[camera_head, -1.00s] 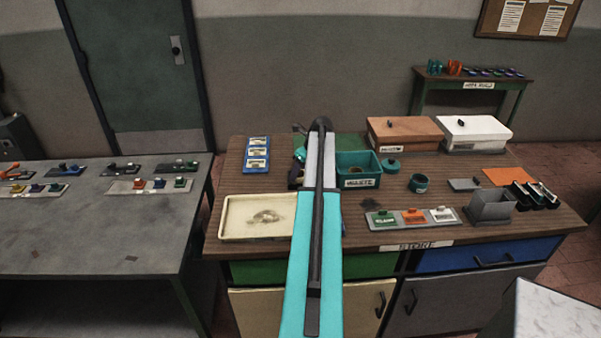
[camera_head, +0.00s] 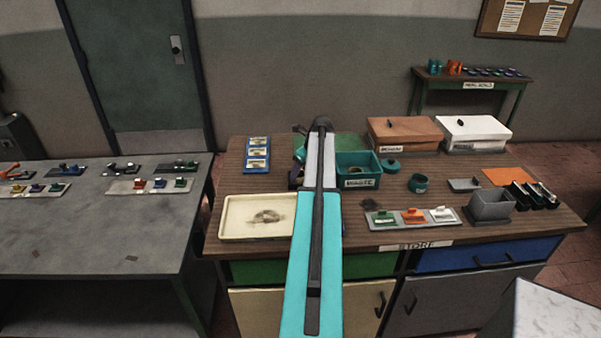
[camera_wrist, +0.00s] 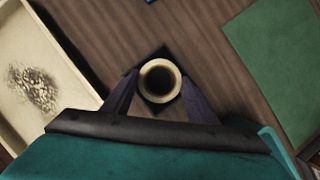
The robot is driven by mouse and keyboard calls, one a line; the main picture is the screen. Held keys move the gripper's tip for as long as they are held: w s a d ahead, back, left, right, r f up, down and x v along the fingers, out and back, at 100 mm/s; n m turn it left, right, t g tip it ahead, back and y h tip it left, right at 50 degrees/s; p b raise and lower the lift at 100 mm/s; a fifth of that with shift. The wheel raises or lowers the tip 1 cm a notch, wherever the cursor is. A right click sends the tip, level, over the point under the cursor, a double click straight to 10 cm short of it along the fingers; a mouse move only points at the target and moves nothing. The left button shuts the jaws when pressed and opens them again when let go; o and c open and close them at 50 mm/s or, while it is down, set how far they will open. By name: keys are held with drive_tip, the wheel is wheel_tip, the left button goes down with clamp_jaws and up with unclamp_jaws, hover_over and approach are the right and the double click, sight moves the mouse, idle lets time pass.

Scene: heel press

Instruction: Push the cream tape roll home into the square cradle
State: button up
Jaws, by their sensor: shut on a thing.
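The cream tape roll (camera_wrist: 174,71) shows in the wrist view as a pale ring with a dark centre. My gripper (camera_wrist: 159,88) has one dark finger on each side of the roll and is shut on it. The dark square cradle (camera_wrist: 163,50) lies around and beneath the roll, with only its corners showing. How deep the roll sits in the cradle cannot be told from above. In the head view my own arm hides the roll and the cradle.
A cream tray (camera_head: 232,232) lies left on the wooden bench, and shows in the wrist view (camera_wrist: 75,72). A green mat (camera_wrist: 275,60) lies right of the roll there. A teal waste bin (camera_head: 358,183) stands right of my arm. Bare wood surrounds the cradle.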

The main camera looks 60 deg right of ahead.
drive_tip(key=shift+s+a+f, duration=0.1)
drive_tip(key=shift+a+f, duration=0.05)
drive_tip(key=shift+f, duration=0.1)
drive_tip(key=o, duration=1.2)
drive_tip(key=shift+c, duration=0.2)
drive_tip(key=shift+c, duration=0.4)
drive_tip(key=shift+o, duration=0.5)
drive_tip(key=shift+r, duration=0.2)
drive_tip(key=shift+o, duration=0.5)
drive_tip(key=shift+r, duration=0.15)
drive_tip(key=shift+o, duration=0.3)
wheel_tip(320, 180, up, 7)
drive_tip(key=p, duration=0.4)
drive_tip(key=shift+w+f, duration=0.2)
drive_tip(key=shift+w, duration=0.05)
